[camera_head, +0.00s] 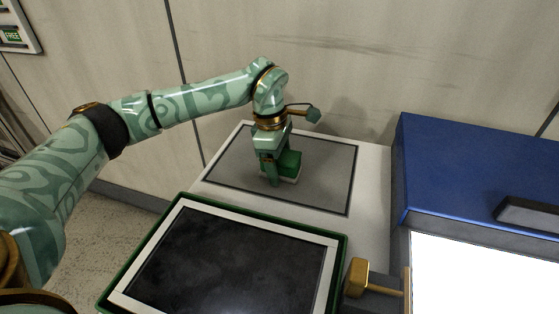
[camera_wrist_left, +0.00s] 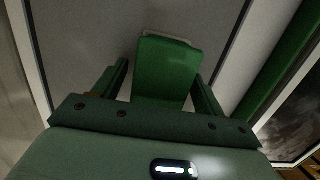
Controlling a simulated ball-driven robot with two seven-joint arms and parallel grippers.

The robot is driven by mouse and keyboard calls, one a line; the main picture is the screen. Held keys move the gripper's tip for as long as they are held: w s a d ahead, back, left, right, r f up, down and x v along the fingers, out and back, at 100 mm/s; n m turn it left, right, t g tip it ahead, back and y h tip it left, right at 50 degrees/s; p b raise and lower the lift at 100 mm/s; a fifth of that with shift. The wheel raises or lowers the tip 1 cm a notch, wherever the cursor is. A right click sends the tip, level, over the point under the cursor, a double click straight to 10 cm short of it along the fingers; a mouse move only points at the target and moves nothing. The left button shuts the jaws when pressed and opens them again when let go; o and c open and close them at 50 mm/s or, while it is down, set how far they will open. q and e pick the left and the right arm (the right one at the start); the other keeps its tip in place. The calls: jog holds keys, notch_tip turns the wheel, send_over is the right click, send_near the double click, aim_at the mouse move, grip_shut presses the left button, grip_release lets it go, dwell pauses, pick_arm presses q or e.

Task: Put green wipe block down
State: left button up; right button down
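The green wipe block (camera_head: 289,164), with a pale layer along its bottom, is low at the grey mat (camera_head: 235,160) on the white worktop and appears to rest on it. In the left wrist view the green block (camera_wrist_left: 166,70) stands between the two fingers. My left gripper (camera_head: 277,168) points down over the block. A narrow strip of grey shows between its left finger and the block; the right finger is very near or touching. The gripper looks slightly open around the block. My right gripper is not in view.
A green-framed dark panel (camera_head: 341,262) lies in front of the mat. A blue box (camera_head: 470,165) with a dark handle stands to the right, above a bright white surface (camera_head: 480,275). A gold knob (camera_head: 357,277) is between them. The mat is clear around the block.

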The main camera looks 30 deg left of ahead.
pick_arm(q)
jog(key=r, duration=0.1)
jog(key=r+p, duration=0.1)
jog(key=r, duration=0.1)
jog(key=r+p, duration=0.1)
jog(key=shift+a+r, duration=0.25)
notch_tip(320, 180, up, 8)
jog(key=a+p, duration=0.1)
jog(key=p, duration=0.2)
jog(key=shift+s+f, duration=0.15)
jog(key=shift+s, duration=0.1)
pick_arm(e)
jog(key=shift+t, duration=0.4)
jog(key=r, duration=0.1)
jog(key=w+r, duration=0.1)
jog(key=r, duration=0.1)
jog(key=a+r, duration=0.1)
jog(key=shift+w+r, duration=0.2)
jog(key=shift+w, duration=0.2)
pick_arm(q)
jog(key=shift+a, duration=0.15)
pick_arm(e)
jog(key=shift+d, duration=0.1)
